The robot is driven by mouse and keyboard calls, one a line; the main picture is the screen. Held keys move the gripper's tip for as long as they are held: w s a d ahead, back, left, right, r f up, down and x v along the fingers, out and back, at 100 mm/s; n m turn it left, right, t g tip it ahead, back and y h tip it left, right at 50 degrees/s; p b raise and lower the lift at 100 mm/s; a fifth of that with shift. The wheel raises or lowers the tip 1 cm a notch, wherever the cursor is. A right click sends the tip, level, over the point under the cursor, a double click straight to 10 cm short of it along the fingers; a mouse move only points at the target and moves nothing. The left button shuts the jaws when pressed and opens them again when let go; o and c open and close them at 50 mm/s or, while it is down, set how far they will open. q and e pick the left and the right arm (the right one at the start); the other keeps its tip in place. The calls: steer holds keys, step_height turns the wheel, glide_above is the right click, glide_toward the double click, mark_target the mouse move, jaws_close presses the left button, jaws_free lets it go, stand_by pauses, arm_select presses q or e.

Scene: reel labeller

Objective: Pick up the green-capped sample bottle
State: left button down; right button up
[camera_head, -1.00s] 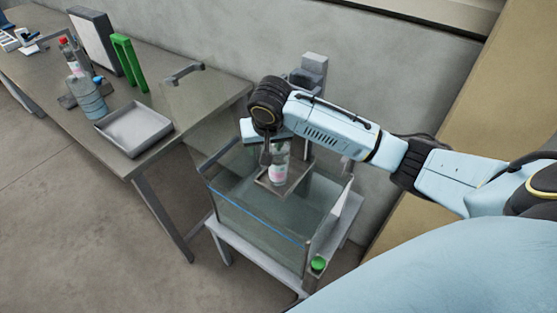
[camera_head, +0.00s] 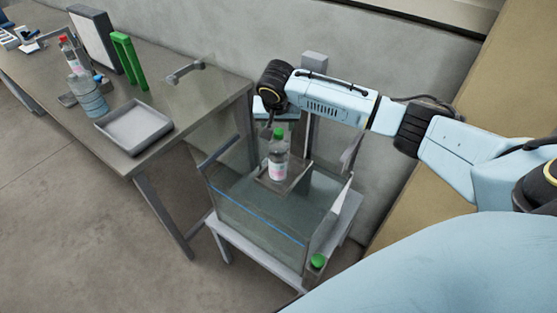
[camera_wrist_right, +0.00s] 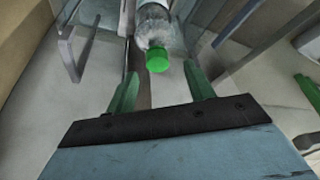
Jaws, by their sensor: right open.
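The green-capped sample bottle (camera_head: 279,160) is clear with a pale pink-marked label. It stands upright on a small platform inside the glass tank (camera_head: 262,222). My right gripper (camera_head: 274,122) is at the bottle's top, on its far side in the head view, with its fingers partly hidden. In the right wrist view the bottle (camera_wrist_right: 153,24) points its green cap toward the gap between my open green fingers (camera_wrist_right: 161,86). The cap lies just beyond the fingertips, and nothing is held. My left gripper is not in view.
The tank has upright glass walls and rests on a low pale stand (camera_head: 240,238); a round green button (camera_head: 317,261) is at its near corner.

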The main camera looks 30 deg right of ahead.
mark_target(278, 131)
steer(key=x, duration=0.4)
steer(key=shift+s+f, duration=0.1)
steer(key=shift+f, duration=0.2)
jaws_close()
steer(key=shift+r, duration=0.1)
